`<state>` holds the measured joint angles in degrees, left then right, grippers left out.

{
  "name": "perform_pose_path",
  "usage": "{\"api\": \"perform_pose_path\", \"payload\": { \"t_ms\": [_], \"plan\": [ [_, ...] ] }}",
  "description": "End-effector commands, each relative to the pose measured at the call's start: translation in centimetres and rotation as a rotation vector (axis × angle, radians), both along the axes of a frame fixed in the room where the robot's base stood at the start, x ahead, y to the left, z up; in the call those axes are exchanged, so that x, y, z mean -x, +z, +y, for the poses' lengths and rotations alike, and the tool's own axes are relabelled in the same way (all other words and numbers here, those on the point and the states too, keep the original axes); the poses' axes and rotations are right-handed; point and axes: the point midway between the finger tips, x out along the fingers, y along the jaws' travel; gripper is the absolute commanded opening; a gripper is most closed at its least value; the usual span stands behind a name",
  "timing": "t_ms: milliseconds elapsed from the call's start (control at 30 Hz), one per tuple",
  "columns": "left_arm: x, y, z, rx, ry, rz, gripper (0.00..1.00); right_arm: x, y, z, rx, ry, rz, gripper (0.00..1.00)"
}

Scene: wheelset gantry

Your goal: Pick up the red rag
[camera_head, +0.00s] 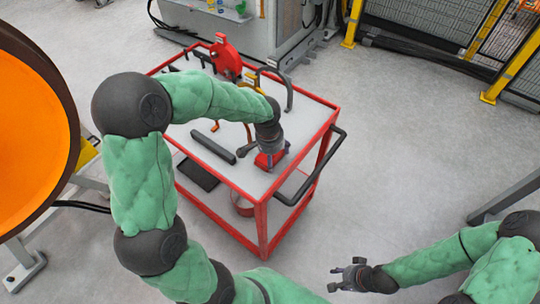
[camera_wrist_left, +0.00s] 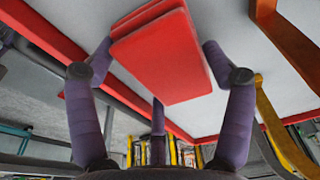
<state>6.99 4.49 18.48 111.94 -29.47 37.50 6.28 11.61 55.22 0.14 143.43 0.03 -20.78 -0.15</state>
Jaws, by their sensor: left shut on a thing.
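The red rag (camera_head: 263,161) is a folded, flat block near the front right corner of the red cart's top. It fills the upper middle of the left wrist view (camera_wrist_left: 165,62). My left gripper (camera_head: 271,156) reaches down over it and is shut on it, with purple fingers on both sides of the rag in the left wrist view. I cannot tell whether the rag touches the cart's surface. My right gripper (camera_head: 348,274) is away from the cart at the lower right, with its fingers spread and nothing between them.
The red cart (camera_head: 263,226) has a pale top and a dark handle (camera_head: 318,168) on its right. A dark bar (camera_head: 213,146) lies left of the rag. A red tool (camera_head: 224,56) and curved pieces stand behind. A large orange wheel (camera_head: 30,130) is at left. Floor right of the cart is clear.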

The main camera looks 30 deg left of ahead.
Motion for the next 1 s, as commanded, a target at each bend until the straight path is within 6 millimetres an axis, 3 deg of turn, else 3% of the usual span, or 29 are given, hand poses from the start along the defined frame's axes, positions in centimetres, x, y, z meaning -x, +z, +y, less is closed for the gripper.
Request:
{"api": "perform_pose_path", "payload": {
  "t_ms": [267, 533, 833, 1000],
  "plan": [
    [0.1, 0.3, 0.0, 0.001, 0.0, 0.002, 0.49, 0.0, 0.3, 0.0, 0.0, 0.0, 0.0, 0.4],
    [0.0, 3.7, 0.0, -0.001, -0.001, -0.001, 0.49, 0.0, 2.1, 0.0, 0.0, 0.0, 0.0, 0.4],
    [5.3, 10.0, 0.1, 0.0, 0.0, -0.004, 0.49, 0.0, 4.6, 0.0, 0.0, 0.0, 0.0, 0.4],
    [9.0, 11.1, 0.2, -0.001, 0.001, -0.001, 0.49, 0.0, 5.3, 0.0, 0.0, 0.0, 0.0, 0.4]
  ]
}}
